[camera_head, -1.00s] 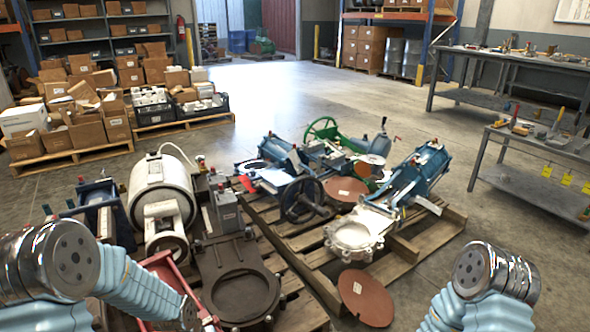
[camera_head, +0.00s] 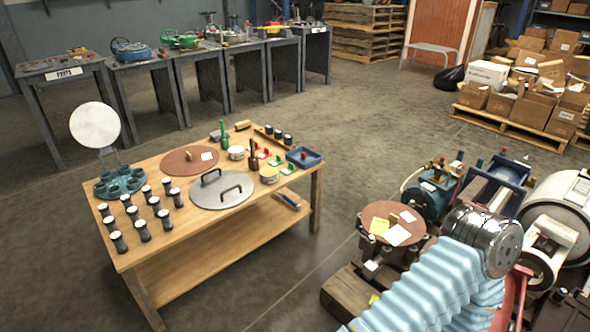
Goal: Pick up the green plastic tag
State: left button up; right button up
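Small green and red pieces lie in a group near the right end of the wooden table. One flat green piece (camera_head: 288,169), which looks like a green plastic tag, lies near the table's right edge. Another green piece (camera_head: 275,160) is just behind it, with red beside it. They are too small to tell apart surely. My other arm is out of view.
Pallet-loaded machinery, including a white drum (camera_head: 563,205), stands at the right.

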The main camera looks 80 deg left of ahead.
aim_at(290, 168)
jog(key=u, duration=2.6)
